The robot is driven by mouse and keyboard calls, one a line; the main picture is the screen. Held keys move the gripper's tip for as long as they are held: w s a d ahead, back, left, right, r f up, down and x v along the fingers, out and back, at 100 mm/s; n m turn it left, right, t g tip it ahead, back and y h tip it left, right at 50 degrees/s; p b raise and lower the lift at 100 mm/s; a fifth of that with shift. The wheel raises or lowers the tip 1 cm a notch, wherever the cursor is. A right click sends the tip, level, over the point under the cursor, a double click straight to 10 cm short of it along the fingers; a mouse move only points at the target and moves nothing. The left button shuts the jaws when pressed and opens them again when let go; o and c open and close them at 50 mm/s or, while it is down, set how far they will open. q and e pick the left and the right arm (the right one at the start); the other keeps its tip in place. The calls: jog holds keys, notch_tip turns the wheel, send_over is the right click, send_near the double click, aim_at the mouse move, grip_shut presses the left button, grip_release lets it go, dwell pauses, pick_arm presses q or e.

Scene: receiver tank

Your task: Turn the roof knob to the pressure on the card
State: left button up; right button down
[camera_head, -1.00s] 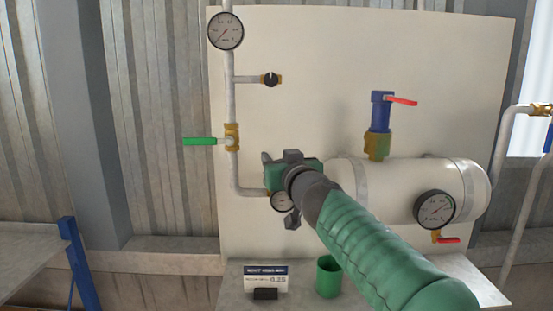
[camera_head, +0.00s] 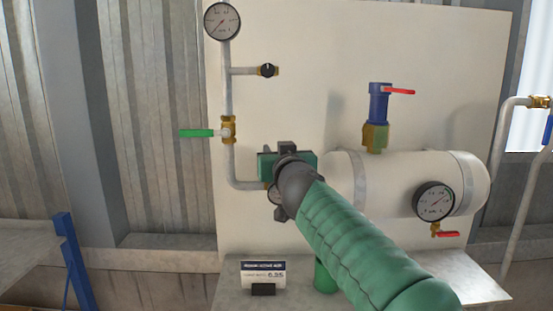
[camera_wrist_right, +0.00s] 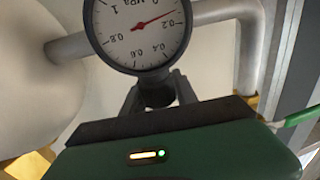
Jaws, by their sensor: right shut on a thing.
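My right gripper (camera_head: 287,165) is at the pipe left of the white tank, and its body hides the regulator there. In the right wrist view its two grey fingers (camera_wrist_right: 156,93) are shut on a dark knob (camera_wrist_right: 156,88) just below a round gauge. That gauge (camera_wrist_right: 138,28) appears upside down, marked in MPa, its red needle between 0 and 0.2, nearer 0.2. In the head view my gripper and arm mostly cover this gauge. The card (camera_head: 263,274) stands on the bench; its number is too blurred to read surely. My left gripper is not in view.
A green cup (camera_head: 324,277) stands right of the card, partly behind my arm. The tank (camera_head: 390,180) carries a gauge (camera_head: 434,201) and a red-handled valve. A green valve lever (camera_head: 197,133), a small black knob (camera_head: 267,70) and an upper gauge (camera_head: 222,21) are on the left pipe.

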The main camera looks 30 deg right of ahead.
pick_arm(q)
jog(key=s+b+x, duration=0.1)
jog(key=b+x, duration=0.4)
pick_arm(e)
jog(key=m+g+h+p, duration=0.1)
jog(key=m+g+h, duration=0.2)
jog(key=s+d+m+g+h+p, duration=0.1)
jog(key=m+g+h, duration=0.2)
jog(key=g, duration=0.1)
jog(key=m+g+h+p, duration=0.2)
jog(key=m+g+h, duration=0.2)
jog(key=shift+s+d+r, duration=0.1)
jog(key=shift+s+d, duration=0.2)
jog(key=shift+s, duration=0.05)
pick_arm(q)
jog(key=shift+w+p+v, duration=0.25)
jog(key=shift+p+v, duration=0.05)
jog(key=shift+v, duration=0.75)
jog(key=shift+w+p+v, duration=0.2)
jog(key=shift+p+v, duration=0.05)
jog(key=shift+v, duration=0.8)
pick_arm(e)
jog(key=shift+s+m+g+h, duration=0.1)
jog(key=shift+m+g+h, duration=0.25)
jog(key=shift+g, duration=0.45)
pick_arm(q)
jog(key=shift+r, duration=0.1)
pick_arm(e)
jog(key=shift+f, duration=0.2)
